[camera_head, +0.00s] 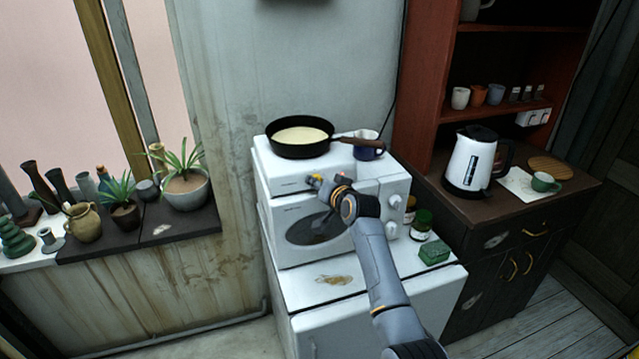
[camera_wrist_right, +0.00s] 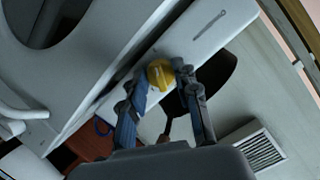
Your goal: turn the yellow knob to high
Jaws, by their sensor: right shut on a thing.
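The yellow knob (camera_head: 314,180) is on the front of the white hot plate (camera_head: 283,180), which stands on top of the white microwave. In the right wrist view the yellow knob (camera_wrist_right: 160,74) sits between my right gripper's fingertips. My right gripper (camera_head: 324,184) is shut on the knob; its fingers also show in the wrist view (camera_wrist_right: 162,82). The knob's pointer and the high mark are too small to read. My left gripper is in neither view.
A black pan (camera_head: 298,149) with pale content sits on the hot plate, beside a blue and white mug (camera_head: 367,150). The microwave (camera_head: 290,247) is below. Jars (camera_head: 421,222) and a green box (camera_head: 434,252) stand right of it. A kettle (camera_head: 470,163) is farther right.

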